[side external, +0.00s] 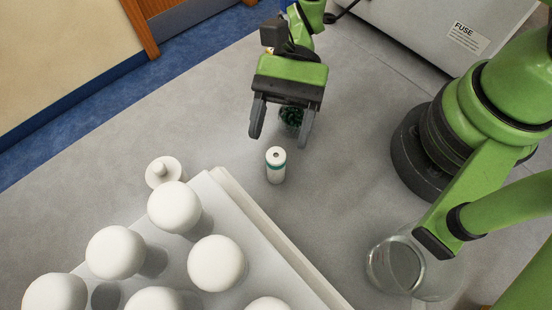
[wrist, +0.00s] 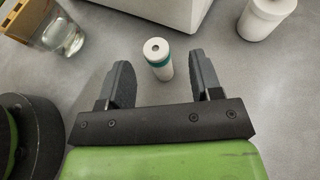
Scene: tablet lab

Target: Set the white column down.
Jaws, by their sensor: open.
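The white column (side external: 276,165) is a small white cylinder with a teal band near its top and a small hole in its top face. It stands upright on the grey bench (side external: 330,190), close to the corner of the white rack. My gripper (side external: 280,137) is open and empty, just behind the column in the side view. In the wrist view the column (wrist: 158,59) stands beyond and between the tips of my gripper (wrist: 160,80), touching neither finger.
A white rack (side external: 275,230) with several round-topped white bottles fills the front left. A white capped bottle (side external: 162,172) stands beside it. A clear glass beaker (side external: 393,265) is at the front right. A grey FUSE box (side external: 430,30) stands behind.

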